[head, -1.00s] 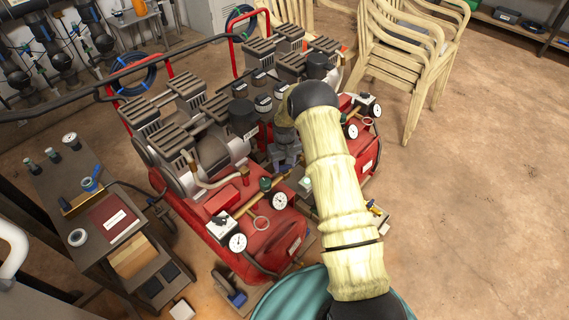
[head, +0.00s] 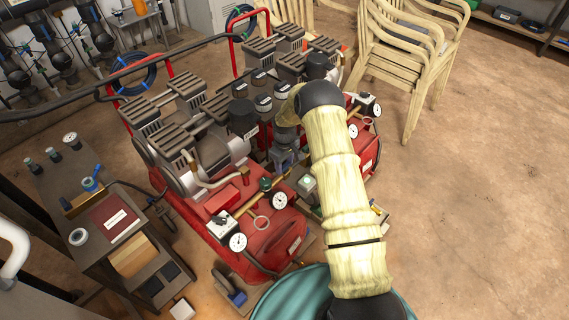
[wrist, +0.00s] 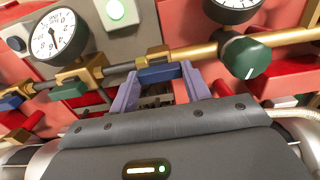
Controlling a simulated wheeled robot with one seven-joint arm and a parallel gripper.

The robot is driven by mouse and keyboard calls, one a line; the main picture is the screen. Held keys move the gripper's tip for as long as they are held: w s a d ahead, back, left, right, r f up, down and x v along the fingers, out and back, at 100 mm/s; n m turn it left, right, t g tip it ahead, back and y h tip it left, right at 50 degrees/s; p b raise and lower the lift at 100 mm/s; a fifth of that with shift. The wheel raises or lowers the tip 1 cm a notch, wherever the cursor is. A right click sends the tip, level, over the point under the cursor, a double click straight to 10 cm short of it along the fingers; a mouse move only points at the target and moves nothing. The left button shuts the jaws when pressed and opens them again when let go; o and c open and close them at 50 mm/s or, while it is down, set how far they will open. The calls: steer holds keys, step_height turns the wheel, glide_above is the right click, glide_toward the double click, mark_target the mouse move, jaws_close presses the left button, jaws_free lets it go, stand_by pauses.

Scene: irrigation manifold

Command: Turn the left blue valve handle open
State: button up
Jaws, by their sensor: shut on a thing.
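A blue valve handle (wrist: 158,74) sits on a brass fitting of the brass pipe in the middle of the wrist view. My gripper (wrist: 160,80) has its two purple-blue fingers at either end of this handle and is shut on it. The handle lies roughly along the pipe, slightly tilted. In the head view my gripper (head: 284,160) reaches down between the two red compressors, and I cannot make out the handle there. A second blue handle (wrist: 10,103) is at the far left edge of the wrist view, partly cut off.
A green handle (wrist: 70,90) and a green knob (wrist: 246,57) sit on the same pipe, close to my fingers. Pressure gauges (wrist: 53,35) and a lit green button (wrist: 116,11) are above. A red compressor tank (head: 265,228) and a cluttered side table (head: 85,205) stand left.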

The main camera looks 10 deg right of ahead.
mark_target(284, 166)
steer(key=shift+w, duration=0.1)
steer(key=o, duration=1)
steer(key=shift+r, duration=0.1)
step_height(284, 166, up, 17)
steer(key=p, duration=0.1)
steer(key=shift+r, duration=0.15)
